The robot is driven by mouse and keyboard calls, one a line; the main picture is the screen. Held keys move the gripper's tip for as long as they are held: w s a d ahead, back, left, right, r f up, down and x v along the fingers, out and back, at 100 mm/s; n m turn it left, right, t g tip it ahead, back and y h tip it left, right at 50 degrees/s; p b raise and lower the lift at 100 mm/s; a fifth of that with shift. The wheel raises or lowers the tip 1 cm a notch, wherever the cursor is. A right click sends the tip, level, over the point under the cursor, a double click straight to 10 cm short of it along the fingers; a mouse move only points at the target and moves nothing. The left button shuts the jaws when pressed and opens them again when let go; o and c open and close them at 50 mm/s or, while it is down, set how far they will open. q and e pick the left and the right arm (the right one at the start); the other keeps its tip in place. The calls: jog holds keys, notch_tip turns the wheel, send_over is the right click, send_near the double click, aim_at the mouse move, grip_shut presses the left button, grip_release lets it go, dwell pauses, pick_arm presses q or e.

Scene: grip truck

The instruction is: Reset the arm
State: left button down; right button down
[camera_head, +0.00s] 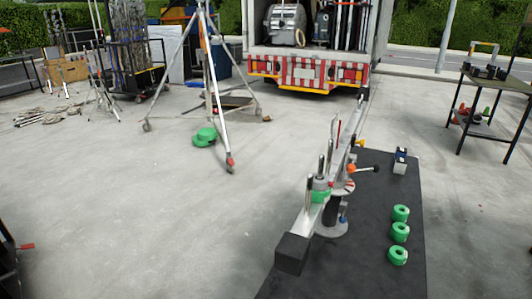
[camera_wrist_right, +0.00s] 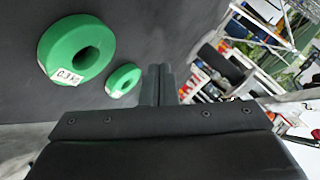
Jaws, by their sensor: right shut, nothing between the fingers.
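A metal balance-like arm (camera_head: 307,222) stands on a black table (camera_head: 385,275) in the head view. It slants from a black block (camera_head: 292,253) at its near end up to the far end, on a round base (camera_head: 332,227). A green ring (camera_head: 320,195) and upright pins sit on it. My right gripper (camera_wrist_right: 159,72) is shut and empty in the right wrist view. Green rings (camera_wrist_right: 76,50) and (camera_wrist_right: 123,81) lie on a dark surface to its left; the larger has a white label. Neither gripper shows in the head view.
Several green weights (camera_head: 400,232) line the table's right side, with a small dark-and-white box (camera_head: 400,160) behind them. A tripod (camera_head: 215,95) stands on the open concrete floor. A truck (camera_head: 308,72) is at the back, and another table (camera_head: 497,84) is at the right.

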jog(key=s+n+g, duration=0.1)
jog(key=s, duration=0.2)
jog(key=s+n+g+h, duration=0.1)
jog(key=s+n, duration=0.1)
jog(key=s, duration=0.1)
jog(key=s+n+g, duration=0.1)
jog(key=s, duration=0.2)
jog(key=shift+s+a+f, duration=0.15)
jog(key=shift+s+f, duration=0.15)
jog(key=s+d+r+n+g+h, duration=0.1)
jog(key=s+n+g, duration=0.1)
jog(key=s, duration=0.4)
jog(key=s+d+r+n+g+h, duration=0.1)
jog(key=s+r+n+g, duration=0.1)
jog(key=s, duration=0.5)
notch_tip(320, 180, down, 24)
jog(key=d+g+p, duration=0.1)
jog(key=g+p, duration=0.1)
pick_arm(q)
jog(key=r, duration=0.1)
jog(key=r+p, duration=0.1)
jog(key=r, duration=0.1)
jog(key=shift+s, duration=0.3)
pick_arm(e)
jog(key=s+a+f+g, duration=0.1)
jog(key=s+f, duration=1.3)
jog(key=s, duration=0.1)
